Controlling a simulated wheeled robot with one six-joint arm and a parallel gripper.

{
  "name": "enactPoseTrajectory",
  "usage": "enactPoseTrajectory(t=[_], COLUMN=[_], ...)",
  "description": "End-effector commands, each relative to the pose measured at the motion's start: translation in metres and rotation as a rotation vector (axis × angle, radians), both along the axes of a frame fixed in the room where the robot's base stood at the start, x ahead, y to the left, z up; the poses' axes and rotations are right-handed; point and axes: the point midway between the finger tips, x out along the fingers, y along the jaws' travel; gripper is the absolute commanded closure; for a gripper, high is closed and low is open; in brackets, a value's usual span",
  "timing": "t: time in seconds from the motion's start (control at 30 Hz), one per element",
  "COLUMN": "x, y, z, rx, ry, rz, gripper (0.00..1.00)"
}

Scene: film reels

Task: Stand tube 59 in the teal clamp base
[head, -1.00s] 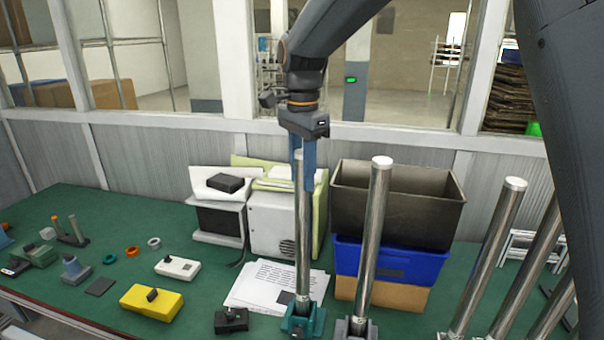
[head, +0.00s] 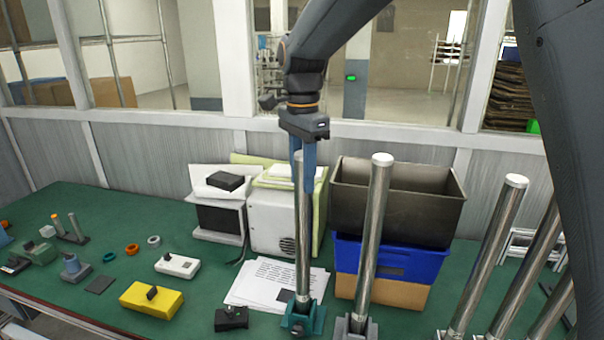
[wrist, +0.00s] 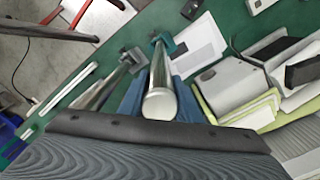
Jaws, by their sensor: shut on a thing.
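A shiny metal tube (head: 303,235) stands upright with its lower end at the teal clamp base (head: 303,319) on the green bench. No number is readable on it. My gripper (head: 304,172) is shut on this tube near its top, with a blue finger on each side. In the wrist view the tube's pale end cap (wrist: 160,104) shows between the blue fingers, and the teal clamp base (wrist: 163,42) shows at the tube's far end. Whether the tube is fully seated in the base cannot be told.
A second tube (head: 372,240) stands in a grey base (head: 355,328) just to the right. Several more tubes (head: 490,255) lean farther right. A dark bin (head: 397,205) on a blue crate (head: 390,262), a white box unit (head: 272,222) and papers (head: 262,286) lie behind.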

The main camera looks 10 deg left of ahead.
Motion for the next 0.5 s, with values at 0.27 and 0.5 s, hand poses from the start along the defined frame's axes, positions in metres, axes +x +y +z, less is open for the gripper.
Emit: enactPoseTrajectory(t=[0.27,0.5], x=[0.0002,0.0001], y=[0.0002,0.0001], z=[-0.0011,0.0009], rx=[0.001,0.000], ry=[-0.001,0.000], rz=[0.000,0.000], gripper=[0.62,0.62])
